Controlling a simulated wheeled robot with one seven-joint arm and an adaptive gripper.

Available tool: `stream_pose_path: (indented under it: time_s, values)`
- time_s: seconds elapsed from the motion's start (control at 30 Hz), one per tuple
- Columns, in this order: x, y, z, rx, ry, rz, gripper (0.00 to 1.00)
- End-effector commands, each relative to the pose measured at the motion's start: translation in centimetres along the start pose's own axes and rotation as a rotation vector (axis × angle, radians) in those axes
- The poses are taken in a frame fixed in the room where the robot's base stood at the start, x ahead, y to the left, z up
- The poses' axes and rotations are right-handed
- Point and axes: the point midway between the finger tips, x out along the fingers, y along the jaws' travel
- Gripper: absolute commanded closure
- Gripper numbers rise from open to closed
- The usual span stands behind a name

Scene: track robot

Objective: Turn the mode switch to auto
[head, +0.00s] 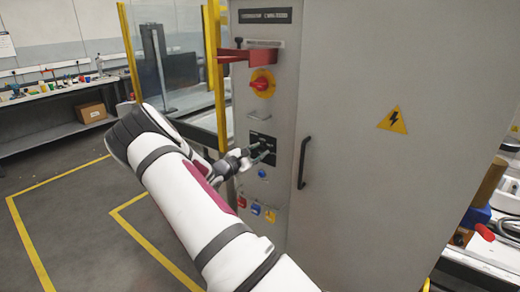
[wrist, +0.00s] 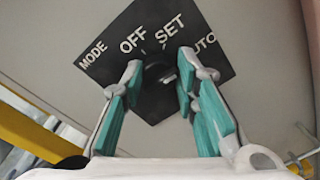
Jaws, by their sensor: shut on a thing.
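The mode switch is a black knob (wrist: 157,73) on a black plate (wrist: 103,60) lettered MODE, OFF, SET and AUTO. In the head view the plate (head: 256,140) is on the narrow front of the grey cabinet. My gripper (wrist: 160,82) is shut on the knob, with one teal-padded finger on each side of it. In the head view my gripper (head: 258,156) reaches the plate from the left and covers part of it. The fingers hide part of the knob and some of AUTO, so I cannot tell which word it points to.
Above the plate are a red rotary handle on a yellow disc (head: 263,84) and a red bracket (head: 248,56). Below are a blue button (head: 262,173) and several small coloured tags. A black door handle (head: 304,163) stands to the right, and a yellow-framed screen (head: 180,70) to the left.

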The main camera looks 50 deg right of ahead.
Motion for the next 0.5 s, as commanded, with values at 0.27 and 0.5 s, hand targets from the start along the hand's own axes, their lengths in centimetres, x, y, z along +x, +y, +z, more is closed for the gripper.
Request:
stream_pose_path:
  time_s: [0.27,0.5]
  values:
    - [-0.1,-0.04,-0.15,0.072,0.008,0.0,1.0]
    - [-0.1,-0.02,-0.22,0.085,0.009,0.0,1.0]
